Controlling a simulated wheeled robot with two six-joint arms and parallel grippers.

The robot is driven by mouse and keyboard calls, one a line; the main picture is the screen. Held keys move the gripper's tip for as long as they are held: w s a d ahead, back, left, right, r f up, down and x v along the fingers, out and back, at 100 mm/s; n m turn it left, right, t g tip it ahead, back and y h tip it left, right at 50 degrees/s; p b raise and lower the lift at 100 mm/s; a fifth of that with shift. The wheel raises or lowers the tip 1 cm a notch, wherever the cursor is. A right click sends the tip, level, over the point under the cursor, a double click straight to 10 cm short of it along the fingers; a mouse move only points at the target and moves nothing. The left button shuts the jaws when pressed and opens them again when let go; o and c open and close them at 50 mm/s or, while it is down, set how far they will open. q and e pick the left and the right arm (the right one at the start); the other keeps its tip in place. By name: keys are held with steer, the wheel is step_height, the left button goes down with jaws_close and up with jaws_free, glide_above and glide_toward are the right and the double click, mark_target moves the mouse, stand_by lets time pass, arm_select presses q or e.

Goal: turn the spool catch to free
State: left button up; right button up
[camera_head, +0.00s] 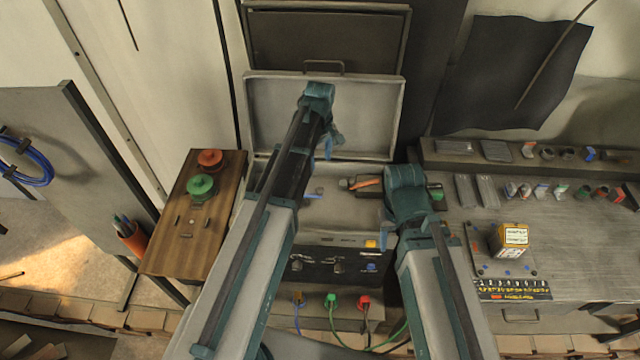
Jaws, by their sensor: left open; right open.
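No part is clearly marked as the spool catch. A red spool-like part (209,158) and a green one (201,187) sit on a brown wooden board (165,250) at the left, with small dark pegs below them. An orange lever-like piece (367,183) lies on a dark bar at the back of the middle bench, beside my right wrist. My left gripper (331,144) is open in front of the raised grey lid, right of the board and apart from it. My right gripper (388,229) is open above the bench; my wrist hides part of the bar.
A grey lid or panel (270,110) stands upright behind the bench. A dark control panel (330,267) with colored plugs and cables is below my arms. The right workbench (510,210) holds a small orange-and-white box (511,238) and several small parts along its back.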

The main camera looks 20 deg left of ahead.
mark_target(320, 189)
arm_select(q)
steer(key=shift+f, duration=0.2)
step_height(320, 189, down, 14)
steer(key=b, duration=1.4)
steer(key=shift+r, duration=0.2)
jaws_close()
